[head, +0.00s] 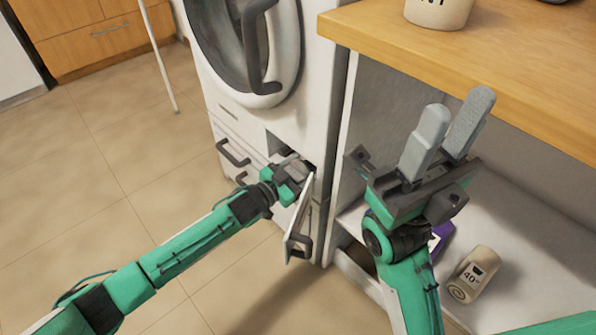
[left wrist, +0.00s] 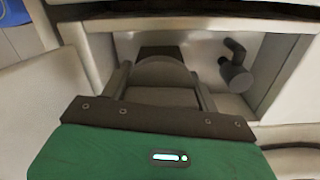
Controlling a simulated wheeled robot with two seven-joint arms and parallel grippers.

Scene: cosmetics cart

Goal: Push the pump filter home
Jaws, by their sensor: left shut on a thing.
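The pump filter (left wrist: 163,72) shows in the left wrist view as a grey rounded piece in the recess low on the washing machine (head: 232,100). My left gripper (head: 298,168) reaches into this recess. In the left wrist view its two fingers lie on either side of the filter and are shut on it. How deep the filter sits cannot be told, as its far end is hidden. In the head view the filter is hidden by the gripper. My right gripper (head: 458,108) is raised in front of the counter, with its fingers apart and empty.
The small flap (head: 300,217) of the recess hangs open beside my left gripper. A dark elbow-shaped fitting (left wrist: 235,67) sits right of the filter.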

